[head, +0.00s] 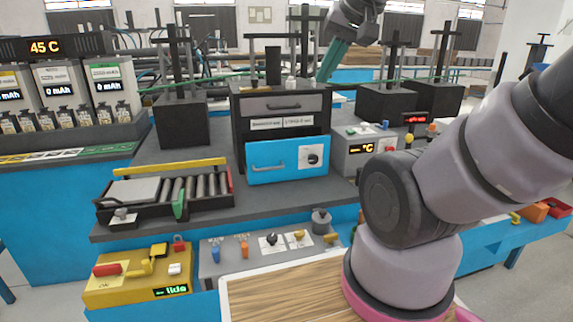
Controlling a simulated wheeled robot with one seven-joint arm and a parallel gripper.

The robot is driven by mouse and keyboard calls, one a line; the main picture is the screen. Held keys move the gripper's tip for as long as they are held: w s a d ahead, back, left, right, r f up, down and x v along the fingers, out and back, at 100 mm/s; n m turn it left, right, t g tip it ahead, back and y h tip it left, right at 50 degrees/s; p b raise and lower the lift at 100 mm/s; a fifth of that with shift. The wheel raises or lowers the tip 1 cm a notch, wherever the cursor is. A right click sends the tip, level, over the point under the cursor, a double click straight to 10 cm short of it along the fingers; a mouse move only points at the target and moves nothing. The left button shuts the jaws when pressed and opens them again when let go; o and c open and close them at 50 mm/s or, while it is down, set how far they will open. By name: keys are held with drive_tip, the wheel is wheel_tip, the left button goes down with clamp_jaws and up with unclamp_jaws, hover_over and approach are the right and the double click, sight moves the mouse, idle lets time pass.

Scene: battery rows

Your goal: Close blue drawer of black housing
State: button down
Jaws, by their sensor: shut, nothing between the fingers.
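The black housing (238,130) stands on the grey bench in the middle of the head view. Its blue drawer (262,172) is the lower one, with a handle on its left and a white dial plate on its right. The blue front seems to stand forward of the grey drawer (272,107) above it; how far is hard to judge. My gripper (325,76) has teal fingers and is shut and empty. It is raised above the top right of the housing, apart from the blue drawer.
A box with an orange display (352,149) stands close to the right of the housing. A roller tray (160,205) lies at the front left. Black blocks with posts (182,118) stand on both sides. The bench directly before the blue drawer looks clear.

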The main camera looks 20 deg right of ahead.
drive_tip(key=w+d+f+n+h, duration=0.2)
drive_tip(key=w+d+f+n, duration=0.3)
drive_tip(key=w, duration=0.4)
drive_tip(key=w+d+f+n+h, duration=0.1)
drive_tip(key=w+d+f+n, duration=0.25)
drive_tip(key=w+f, duration=0.35)
drive_tip(key=w+a+f+n+y, duration=0.2)
drive_tip(key=w+a+f+n, duration=0.2)
drive_tip(key=f, duration=0.4)
drive_tip(key=w+a+f+n+y, duration=0.2)
drive_tip(key=w+a+f+n, duration=0.1)
drive_tip(key=f, duration=0.6)
drive_tip(key=w+a+f+n+y, duration=0.2)
drive_tip(key=w+a+f+n, duration=0.2)
drive_tip(key=f, duration=0.5)
drive_tip(key=shift+w+a+n+g, duration=0.3)
drive_tip(key=shift+a+n+g, duration=0.1)
drive_tip(key=shift+a, duration=0.1)
drive_tip(key=w, duration=0.2)
drive_tip(key=w+r, duration=0.1)
drive_tip(key=w, duration=0.1)
